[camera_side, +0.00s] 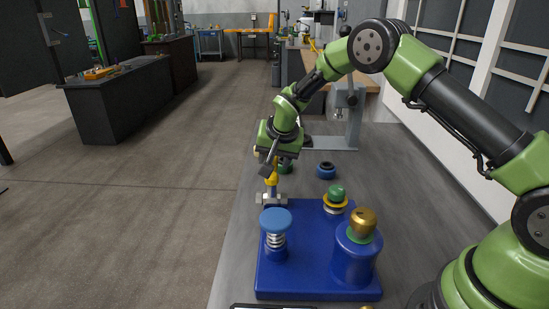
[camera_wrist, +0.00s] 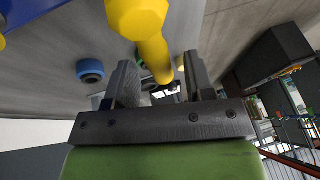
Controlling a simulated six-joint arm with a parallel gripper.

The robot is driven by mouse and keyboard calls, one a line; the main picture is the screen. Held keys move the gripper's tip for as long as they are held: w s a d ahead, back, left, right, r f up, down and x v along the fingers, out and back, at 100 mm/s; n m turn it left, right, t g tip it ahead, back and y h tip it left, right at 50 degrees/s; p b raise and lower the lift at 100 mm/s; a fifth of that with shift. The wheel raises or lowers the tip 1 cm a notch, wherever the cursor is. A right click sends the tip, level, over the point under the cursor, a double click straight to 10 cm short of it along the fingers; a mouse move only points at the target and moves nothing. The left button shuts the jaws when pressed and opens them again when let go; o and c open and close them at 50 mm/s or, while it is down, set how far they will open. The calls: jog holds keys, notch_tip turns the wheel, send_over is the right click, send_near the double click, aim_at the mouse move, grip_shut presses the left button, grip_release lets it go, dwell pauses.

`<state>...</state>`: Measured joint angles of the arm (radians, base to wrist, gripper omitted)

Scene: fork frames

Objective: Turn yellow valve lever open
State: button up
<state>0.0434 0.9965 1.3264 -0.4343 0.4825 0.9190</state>
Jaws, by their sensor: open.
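The yellow valve lever (camera_side: 271,179) stands above a grey metal valve (camera_side: 272,199) at the back left of a blue base. My gripper (camera_side: 267,160) is right over the lever, pointing down, and partly hides its upper end. In the wrist view, the yellow lever (camera_wrist: 154,48) reaches in from the top and its end lies between the two spread fingers of my gripper (camera_wrist: 157,62). The fingers are open, with a visible gap on the left side of the lever.
The blue base (camera_side: 310,290) carries a blue-capped spring post (camera_side: 276,220), a gold knob (camera_side: 363,223) and a green knob (camera_side: 337,193). A blue ring (camera_side: 326,170) and a green part (camera_side: 285,167) lie behind it on the grey table (camera_side: 400,190). A grey stand (camera_side: 348,115) is farther back.

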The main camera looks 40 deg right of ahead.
jog(key=shift+f, duration=0.15)
grip_shut()
jog(key=shift+w+a, duration=0.1)
jog(key=shift+w, duration=0.05)
jog(key=a+n+g+y, duration=0.2)
jog(key=a+n+y, duration=0.4)
jog(key=n, duration=1.2)
jog(key=shift+w+a+g, duration=0.15)
jog(key=shift+a+g, duration=0.25)
jog(key=shift+a, duration=0.75)
jog(key=shift+y, duration=0.3)
